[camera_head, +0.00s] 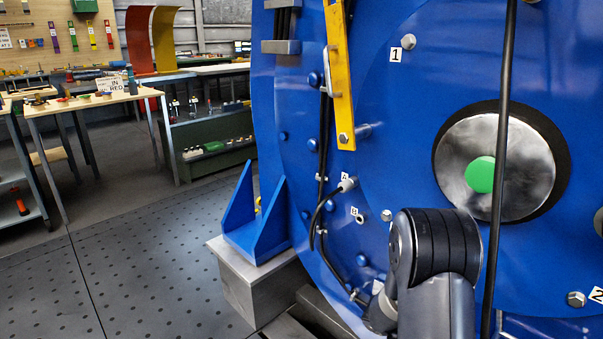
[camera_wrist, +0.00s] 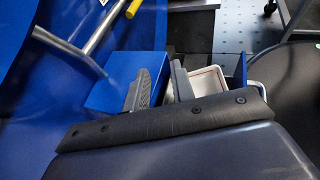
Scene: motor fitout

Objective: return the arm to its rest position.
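My arm (camera_head: 436,265) rises at the bottom right of the head view, in front of the blue motor housing (camera_head: 395,120). My gripper is hidden there behind the arm links. In the wrist view, my gripper (camera_wrist: 160,88) shows two dark fingers with a gap between them and nothing held. Beyond the fingers is a blue block-like part (camera_wrist: 118,82). A grey metal T-shaped bar (camera_wrist: 95,40) with a yellow end lies to the upper left of the fingers, apart from them.
A black cable (camera_head: 503,130) hangs in front of the housing, just right of my arm. A yellow bar (camera_head: 340,85) is on the housing. A blue bracket (camera_head: 255,222) stands on a grey block to the left. Workbenches (camera_head: 90,103) stand at the back left; the floor before them is clear.

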